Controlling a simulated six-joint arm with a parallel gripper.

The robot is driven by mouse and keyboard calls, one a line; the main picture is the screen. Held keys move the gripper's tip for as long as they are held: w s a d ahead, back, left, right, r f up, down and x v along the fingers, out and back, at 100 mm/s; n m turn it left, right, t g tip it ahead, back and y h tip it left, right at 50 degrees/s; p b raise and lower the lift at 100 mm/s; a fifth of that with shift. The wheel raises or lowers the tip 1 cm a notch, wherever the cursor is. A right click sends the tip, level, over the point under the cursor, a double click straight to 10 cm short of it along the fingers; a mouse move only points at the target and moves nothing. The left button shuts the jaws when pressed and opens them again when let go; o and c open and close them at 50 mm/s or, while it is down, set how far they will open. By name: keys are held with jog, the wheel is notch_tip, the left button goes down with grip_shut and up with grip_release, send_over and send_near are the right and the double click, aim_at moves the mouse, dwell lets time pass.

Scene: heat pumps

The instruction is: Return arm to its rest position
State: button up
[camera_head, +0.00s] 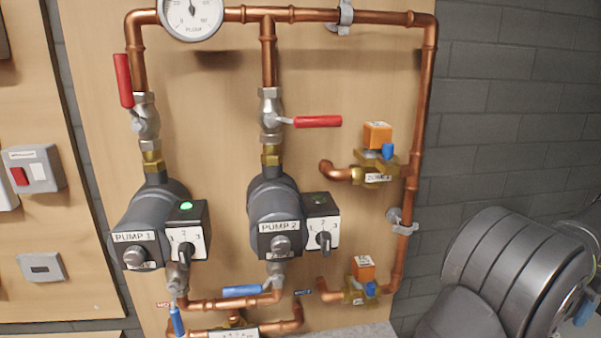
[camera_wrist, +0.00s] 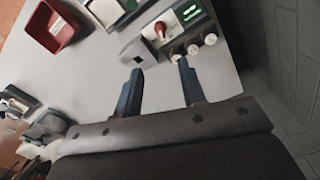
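My gripper (camera_wrist: 160,67) shows in the wrist view with its two dark blue-grey fingers spread apart. It is open, and nothing is held between the fingers. The fingers point over a light grey table top (camera_wrist: 90,85), towards a small grey block (camera_wrist: 138,50) near the left fingertip. I cannot tell the height above the table. In the head view, my dark ribbed arm (camera_head: 515,265) is at the lower right, beside the pump board, and the gripper is out of that picture.
The head view shows a wooden board with copper pipes, PUMP 1 (camera_head: 150,225) and PUMP 2 (camera_head: 275,210), and red lever handles. In the wrist view, a red bin (camera_wrist: 52,27), a control box with a red knob (camera_wrist: 162,30) and small devices (camera_wrist: 50,128) occupy the table.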

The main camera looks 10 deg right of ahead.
notch_tip(320, 180, down, 17)
dwell(0.5)
jog(key=shift+f, duration=0.2)
jog(key=shift+r+n, duration=0.2)
jog(key=shift+n, duration=0.6)
jog(key=n, duration=0.6)
jog(key=shift+s, duration=0.1)
jog(key=n, duration=0.3)
jog(key=shift+n, duration=0.4)
jog(key=shift+s+n, duration=0.1)
jog(key=shift+n, duration=2.1)
